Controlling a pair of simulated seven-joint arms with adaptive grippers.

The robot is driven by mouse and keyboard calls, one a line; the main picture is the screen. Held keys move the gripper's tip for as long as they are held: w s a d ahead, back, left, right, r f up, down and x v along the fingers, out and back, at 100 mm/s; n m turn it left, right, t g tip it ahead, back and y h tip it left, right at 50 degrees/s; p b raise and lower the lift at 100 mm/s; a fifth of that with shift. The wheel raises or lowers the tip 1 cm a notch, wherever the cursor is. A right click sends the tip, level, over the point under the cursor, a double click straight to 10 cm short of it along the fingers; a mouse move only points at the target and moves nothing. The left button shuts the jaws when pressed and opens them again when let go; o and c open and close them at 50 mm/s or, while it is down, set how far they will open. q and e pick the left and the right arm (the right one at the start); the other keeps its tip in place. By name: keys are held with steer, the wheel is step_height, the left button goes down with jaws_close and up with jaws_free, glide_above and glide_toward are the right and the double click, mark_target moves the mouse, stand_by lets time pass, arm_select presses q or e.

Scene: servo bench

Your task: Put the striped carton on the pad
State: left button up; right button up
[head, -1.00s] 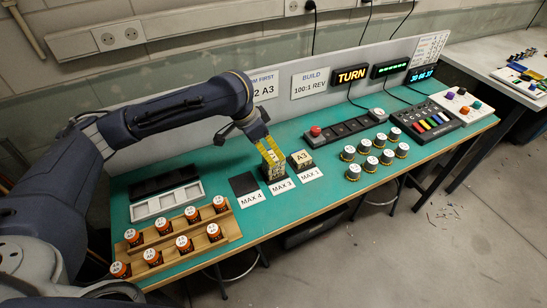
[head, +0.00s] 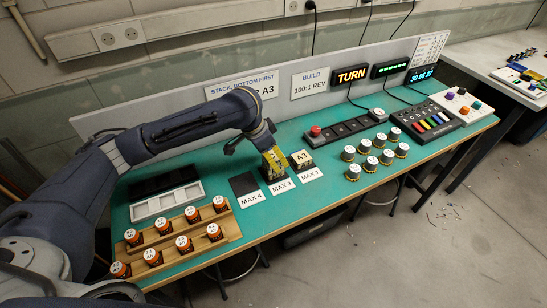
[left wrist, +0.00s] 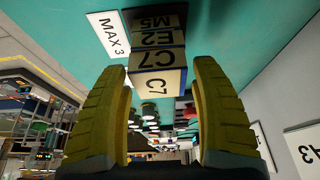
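I cannot make out a carton with clear stripes. My left gripper (head: 271,155) is above this stack. In the left wrist view its yellow fingers (left wrist: 160,78) are apart, with the stack's top near the gap between the tips. A dark, empty pad (head: 243,184) lies by the MAX 4 label. A block marked A3 (head: 301,158) stands by the MAX 1 label. My right gripper is not in view.
A wooden rack (head: 215,245) with several orange jars is at the front left, and a grey tray (head: 167,201) behind it. A button strip (head: 345,129) and a back panel with signs (head: 310,83) lie behind.

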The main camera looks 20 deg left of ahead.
arm_select(q)
steer(key=c, duration=1.1)
steer(key=shift+o, duration=0.2)
steer(key=shift+r, duration=0.15)
